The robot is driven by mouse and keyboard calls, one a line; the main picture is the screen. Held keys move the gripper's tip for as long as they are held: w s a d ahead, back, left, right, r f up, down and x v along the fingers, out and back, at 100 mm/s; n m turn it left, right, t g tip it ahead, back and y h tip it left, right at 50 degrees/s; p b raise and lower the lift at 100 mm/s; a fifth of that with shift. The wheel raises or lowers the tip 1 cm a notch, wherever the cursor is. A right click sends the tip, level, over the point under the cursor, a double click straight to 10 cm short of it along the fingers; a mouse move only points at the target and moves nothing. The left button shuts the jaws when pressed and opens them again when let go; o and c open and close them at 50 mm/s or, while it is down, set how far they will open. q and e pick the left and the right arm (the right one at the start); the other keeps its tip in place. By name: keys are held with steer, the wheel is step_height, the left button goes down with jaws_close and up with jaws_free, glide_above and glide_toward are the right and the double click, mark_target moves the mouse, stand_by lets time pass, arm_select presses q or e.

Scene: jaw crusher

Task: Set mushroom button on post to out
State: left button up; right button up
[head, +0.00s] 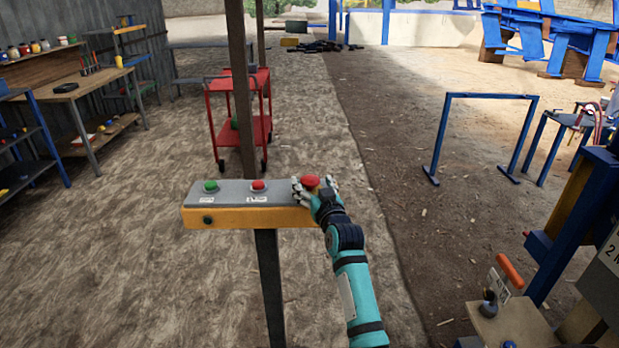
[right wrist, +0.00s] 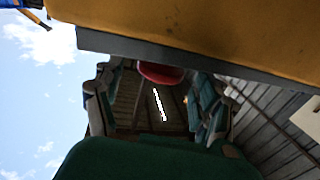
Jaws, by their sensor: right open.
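The red mushroom button (head: 310,181) is at the right end of the grey-topped, yellow-sided control box (head: 240,218) on a dark post (head: 269,285). In the right wrist view the red button (right wrist: 160,72) shows between the spread fingers. My right gripper (head: 316,190) is open at the button, with fingers around its sides. Whether they touch it I cannot tell. The wrist view shows the gripper (right wrist: 158,100) beside the box's edge. The button's lower part is hidden by the fingers and box. My left gripper is in neither view.
A green button (head: 210,186) and a smaller red button (head: 258,185) sit left on the same box. A brown upright (head: 240,90) and a red cart (head: 222,120) stand behind it. A blue frame (head: 485,97) stands to the right, with open ground between.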

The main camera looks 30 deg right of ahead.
mark_target(313, 185)
steer(key=shift+x, duration=1.55)
